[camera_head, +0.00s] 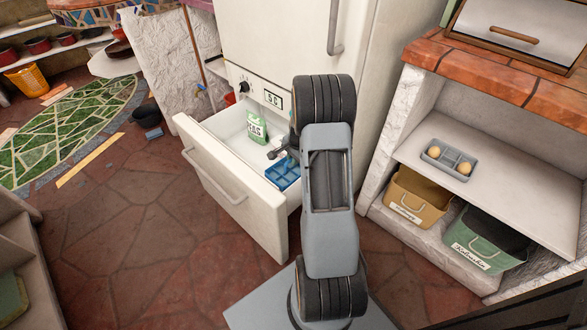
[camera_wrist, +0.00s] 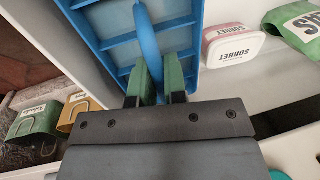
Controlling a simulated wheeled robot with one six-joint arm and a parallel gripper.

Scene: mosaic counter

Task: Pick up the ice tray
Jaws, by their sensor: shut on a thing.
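The blue ice tray (camera_head: 284,172) is at the open freezer drawer, near its right end, in the head view. In the wrist view the ice tray (camera_wrist: 113,42) fills the upper middle, with its divided compartments and a raised blue handle showing. My gripper (camera_wrist: 158,75) has its green fingers on both sides of the blue handle, shut on it. In the head view my arm hides most of the gripper. I cannot tell whether the tray touches the drawer floor.
The white drawer (camera_head: 224,166) stands pulled out below the fridge door. A green bag (camera_head: 257,127) stands inside it, and a pink sorbet tub (camera_wrist: 232,44) is beside the tray. A shelf (camera_head: 480,195) at right holds a grey tray (camera_head: 448,159), with two bins below.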

